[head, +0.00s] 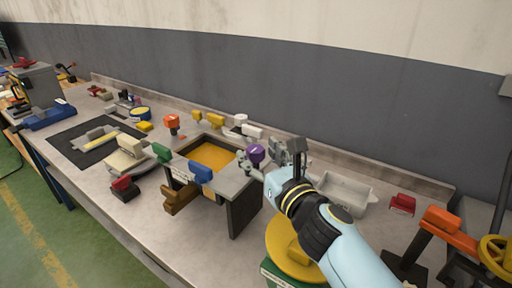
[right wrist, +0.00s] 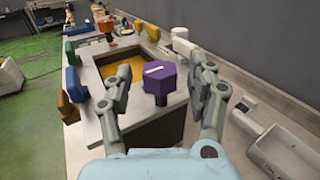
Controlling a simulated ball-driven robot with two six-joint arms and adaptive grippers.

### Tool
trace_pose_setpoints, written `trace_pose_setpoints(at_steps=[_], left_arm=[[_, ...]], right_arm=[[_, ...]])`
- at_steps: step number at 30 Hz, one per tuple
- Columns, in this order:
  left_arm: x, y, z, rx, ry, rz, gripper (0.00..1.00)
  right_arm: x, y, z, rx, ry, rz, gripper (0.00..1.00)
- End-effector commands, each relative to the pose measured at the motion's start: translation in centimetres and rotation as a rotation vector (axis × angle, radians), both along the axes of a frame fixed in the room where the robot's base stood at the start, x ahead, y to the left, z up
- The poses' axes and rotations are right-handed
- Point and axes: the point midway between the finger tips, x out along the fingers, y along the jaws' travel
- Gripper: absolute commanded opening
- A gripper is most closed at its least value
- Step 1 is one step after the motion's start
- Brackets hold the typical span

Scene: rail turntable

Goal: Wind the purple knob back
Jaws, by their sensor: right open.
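The purple knob (head: 256,153) stands on the right end of the grey bench fixture (head: 238,186) in the head view. In the right wrist view the knob (right wrist: 159,79) is a faceted purple block with a white mark on its top, upright on a short stem. My right gripper (head: 268,158) is at the knob's right side in the head view. In the right wrist view its open fingers (right wrist: 165,95) stand on either side of the knob, with visible gaps, so it is not gripped. My left gripper is in neither view.
The fixture has an orange-floored recess (head: 212,156) and a blue block (head: 200,173) on its near edge. A white tray (head: 346,188) lies right of my arm. A yellow round plate (head: 283,250) is below my forearm. An orange-handled part (head: 440,221) stands at far right.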

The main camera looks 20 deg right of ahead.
Motion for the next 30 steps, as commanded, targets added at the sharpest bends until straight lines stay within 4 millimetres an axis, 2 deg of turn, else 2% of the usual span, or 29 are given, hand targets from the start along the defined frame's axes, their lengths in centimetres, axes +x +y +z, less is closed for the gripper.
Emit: trace_pose_setpoints(at_steps=[3, 6, 14, 17, 27, 30], left_arm=[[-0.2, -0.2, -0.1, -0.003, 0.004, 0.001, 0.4], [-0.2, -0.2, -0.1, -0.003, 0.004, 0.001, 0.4], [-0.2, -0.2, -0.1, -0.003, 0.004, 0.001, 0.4], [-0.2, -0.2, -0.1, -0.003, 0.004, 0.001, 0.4], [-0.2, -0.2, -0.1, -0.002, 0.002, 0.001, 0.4], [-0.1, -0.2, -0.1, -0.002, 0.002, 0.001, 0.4]], right_arm=[[1.4, 0.2, 0.0, 0.001, 0.0, 0.0, 0.58], [2.0, 0.2, 0.0, 0.001, 0.0, 0.0, 0.58], [2.1, 0.3, 0.0, 0.0, 0.001, 0.0, 0.58], [2.1, 0.3, 0.0, 0.0, 0.0, 0.0, 0.47], [2.1, 0.3, 0.0, 0.0, 0.0, 0.0, 0.03], [2.1, 0.3, 0.0, 0.0, 0.0, 0.001, 0.0]])
